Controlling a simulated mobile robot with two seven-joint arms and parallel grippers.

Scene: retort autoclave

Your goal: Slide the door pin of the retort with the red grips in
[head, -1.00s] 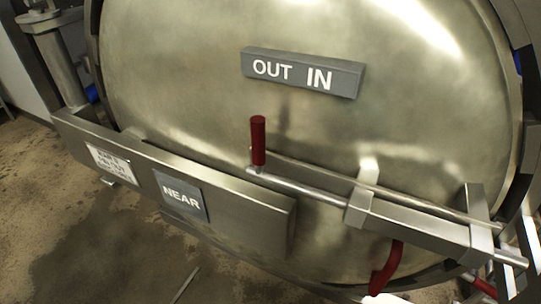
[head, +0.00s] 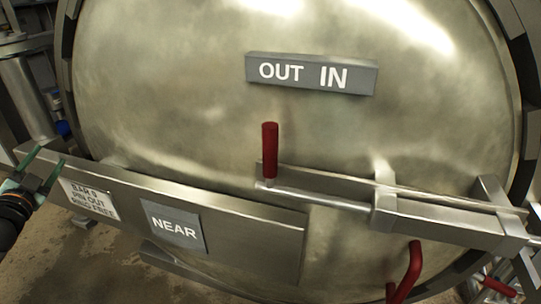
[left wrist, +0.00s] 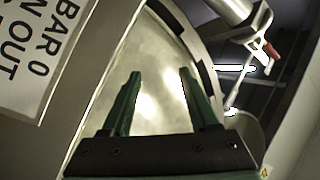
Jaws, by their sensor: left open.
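The retort door (head: 180,110) is a large round metal disc filling the head view. The door pin (head: 325,197) is a steel rod running sideways through brackets at the lower right. An upright red grip (head: 270,150) stands at its left end. A curved red grip (head: 408,268) hangs below the rod. My left gripper (head: 46,160) is at the far left edge, open and empty, well away from the red grips. Its two green fingers (left wrist: 160,76) stand apart in the left wrist view, with nothing between them. My right gripper is not in view.
A steel bar with a NEAR plate (head: 174,227) and a text label (head: 88,200) crosses the lower left of the door. An OUT IN plate (head: 311,73) is on the door above the pin. Another red part (head: 498,287) shows at the bottom right. Open floor lies below left.

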